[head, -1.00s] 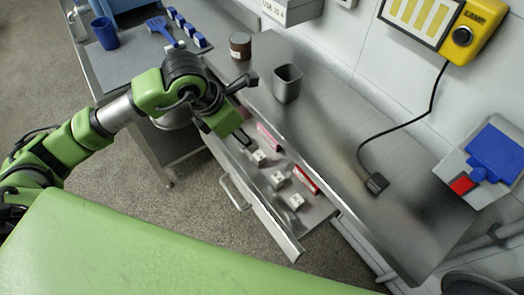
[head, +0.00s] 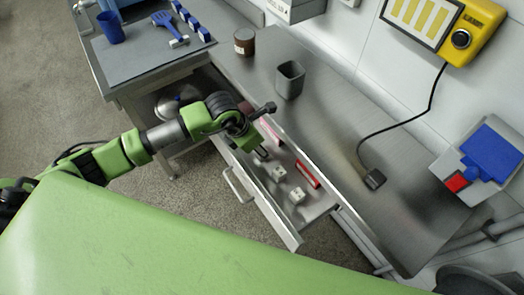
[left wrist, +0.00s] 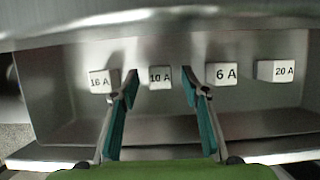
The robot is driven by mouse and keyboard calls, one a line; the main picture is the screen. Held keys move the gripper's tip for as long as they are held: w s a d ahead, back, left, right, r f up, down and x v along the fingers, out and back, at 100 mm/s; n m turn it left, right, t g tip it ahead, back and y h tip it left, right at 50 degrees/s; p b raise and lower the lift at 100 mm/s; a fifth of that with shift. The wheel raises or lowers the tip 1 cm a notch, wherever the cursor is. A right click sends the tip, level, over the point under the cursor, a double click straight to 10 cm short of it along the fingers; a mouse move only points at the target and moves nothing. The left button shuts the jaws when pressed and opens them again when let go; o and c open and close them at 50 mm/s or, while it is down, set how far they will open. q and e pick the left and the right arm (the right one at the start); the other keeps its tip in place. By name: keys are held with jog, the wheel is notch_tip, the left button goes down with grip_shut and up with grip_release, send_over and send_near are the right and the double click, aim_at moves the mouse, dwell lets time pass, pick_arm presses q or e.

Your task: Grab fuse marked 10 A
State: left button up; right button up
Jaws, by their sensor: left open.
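Several small white fuse blocks stand in a row in the open metal drawer (head: 262,205). In the left wrist view their labels read 16 A (left wrist: 102,82), 10 A (left wrist: 160,77), 6 A (left wrist: 221,75) and 20 A (left wrist: 277,71). My left gripper (left wrist: 159,88) is open, its teal-padded fingers apart. The 10 A fuse shows between the fingertips, with a gap on each side; I cannot tell how far beyond them it is. In the head view my left gripper (head: 261,152) is over the drawer and hides part of the row. My right gripper is not in view.
Red-marked pieces (head: 308,174) lie in the drawer. The steel worktop (head: 345,165) behind it bears a grey cup (head: 290,80), a brown jar (head: 244,41) and a black plug (head: 374,178) on a cable. The drawer's front wall and handle (head: 237,184) stick out.

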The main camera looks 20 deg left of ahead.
pick_arm(q)
jog(key=shift+f, duration=0.15)
grip_shut()
